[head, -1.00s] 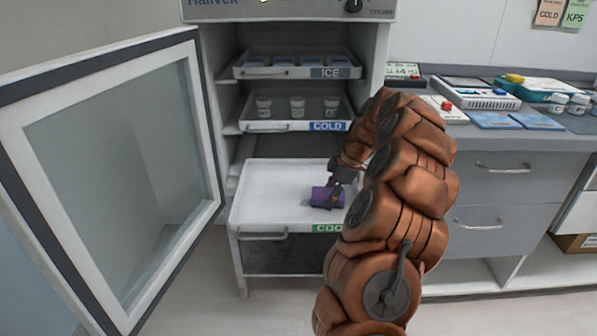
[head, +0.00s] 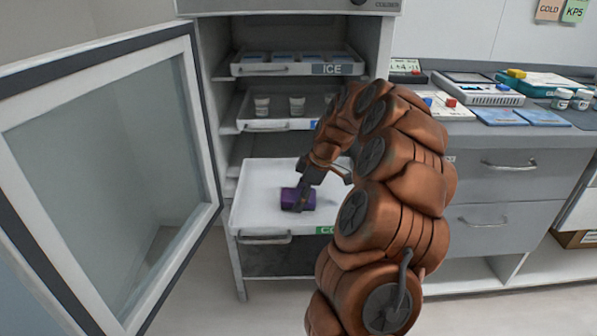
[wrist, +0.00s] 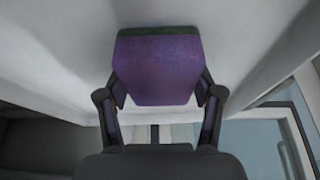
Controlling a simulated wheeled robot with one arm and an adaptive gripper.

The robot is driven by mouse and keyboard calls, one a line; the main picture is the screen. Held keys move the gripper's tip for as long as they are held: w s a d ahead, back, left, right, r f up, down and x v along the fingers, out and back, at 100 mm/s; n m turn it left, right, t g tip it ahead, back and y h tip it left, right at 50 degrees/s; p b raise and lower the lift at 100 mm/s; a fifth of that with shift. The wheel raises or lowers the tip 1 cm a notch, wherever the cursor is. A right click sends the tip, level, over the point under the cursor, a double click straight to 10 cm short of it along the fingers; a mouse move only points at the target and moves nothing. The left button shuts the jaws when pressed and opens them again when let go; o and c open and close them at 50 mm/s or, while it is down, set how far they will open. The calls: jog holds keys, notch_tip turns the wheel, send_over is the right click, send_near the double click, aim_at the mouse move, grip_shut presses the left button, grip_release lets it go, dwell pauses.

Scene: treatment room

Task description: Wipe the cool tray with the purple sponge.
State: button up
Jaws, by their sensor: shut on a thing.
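The cool tray (head: 252,217) is white, pulled out of the open cabinet at its lowest shelf, and its green label is partly hidden by my arm. The purple sponge (head: 291,198) is on the bare tray surface, near the middle. My gripper (head: 300,200) is shut on the sponge from the right side. In the wrist view the sponge (wrist: 155,70) sits between the two fingers, with a dark green layer along its far edge and white tray surface around it. I cannot tell how firmly it touches the tray.
The cabinet's glass door (head: 110,170) stands open at the left. Above are the ice tray (head: 270,68) and the cold tray (head: 262,125) with several jars. A counter with drawers (head: 510,165) stands at the right.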

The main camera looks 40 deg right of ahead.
notch_tip(320, 180, up, 7)
jog(key=shift+d+p, duration=0.15)
jog(key=shift+p, duration=0.65)
jog(key=shift+r, duration=0.5)
